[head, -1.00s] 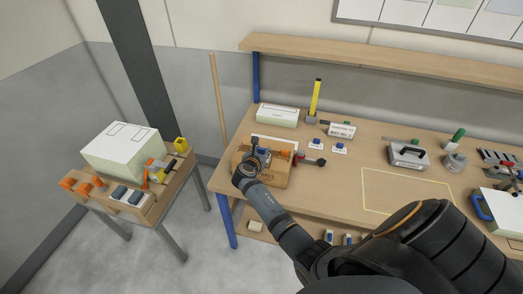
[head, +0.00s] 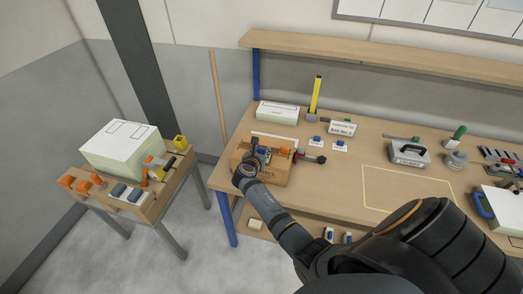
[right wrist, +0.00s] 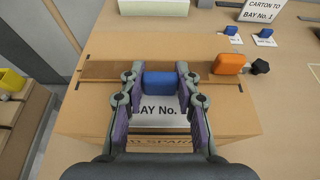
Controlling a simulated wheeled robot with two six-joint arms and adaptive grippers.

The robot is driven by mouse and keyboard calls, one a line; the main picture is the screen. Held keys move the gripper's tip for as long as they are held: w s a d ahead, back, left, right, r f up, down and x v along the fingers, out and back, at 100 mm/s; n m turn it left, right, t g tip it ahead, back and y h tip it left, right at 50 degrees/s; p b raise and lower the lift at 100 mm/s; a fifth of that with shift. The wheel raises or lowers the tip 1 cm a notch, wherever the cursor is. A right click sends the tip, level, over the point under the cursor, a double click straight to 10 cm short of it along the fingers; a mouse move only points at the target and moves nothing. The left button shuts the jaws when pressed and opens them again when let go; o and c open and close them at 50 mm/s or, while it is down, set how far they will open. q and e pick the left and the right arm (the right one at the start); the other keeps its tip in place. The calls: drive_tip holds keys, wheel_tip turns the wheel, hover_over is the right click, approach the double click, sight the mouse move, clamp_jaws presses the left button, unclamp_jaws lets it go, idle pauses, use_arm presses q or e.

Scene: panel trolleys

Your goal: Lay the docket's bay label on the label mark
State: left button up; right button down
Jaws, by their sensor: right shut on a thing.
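The right gripper (right wrist: 160,82) is shut on the blue grip block of a white bay label (right wrist: 155,112). The label's lettering reads "BAY No."; its number is hidden by the finger. The label is over the top of a brown carton (right wrist: 85,122), near its front edge; I cannot tell whether it touches. The label mark is not visible beneath it. In the head view the right gripper (head: 258,157) is over the carton (head: 272,178). The docket (right wrist: 262,10) reads "CARTON TO BAY No. 1" and stands behind, also in the head view (head: 342,129). My left gripper is out of view.
Two other blue-gripped labels (head: 316,141) (head: 340,146) lie right of the carton. An orange piece (right wrist: 229,64) with a dark knob is at the carton's right edge. A white box (head: 277,113) stands behind. A trolley (head: 150,205) stands left. The yellow-outlined area (head: 400,190) is clear.

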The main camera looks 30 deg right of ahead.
drive_tip(key=shift+s+f+b, duration=0.1)
drive_tip(key=shift+f+b, duration=0.25)
drive_tip(key=shift+f, duration=0.4)
drive_tip(key=c, duration=1.3)
unclamp_jaws()
drive_tip(key=o, duration=0.4)
drive_tip(key=shift+f, duration=0.15)
drive_tip(key=p+v, duration=0.2)
drive_tip(key=shift+a+r, duration=0.2)
drive_tip(key=shift+r, duration=0.15)
drive_tip(key=p+v, duration=0.4)
drive_tip(key=v, duration=0.1)
drive_tip(key=shift+s+a, duration=0.15)
drive_tip(key=shift+s, duration=0.1)
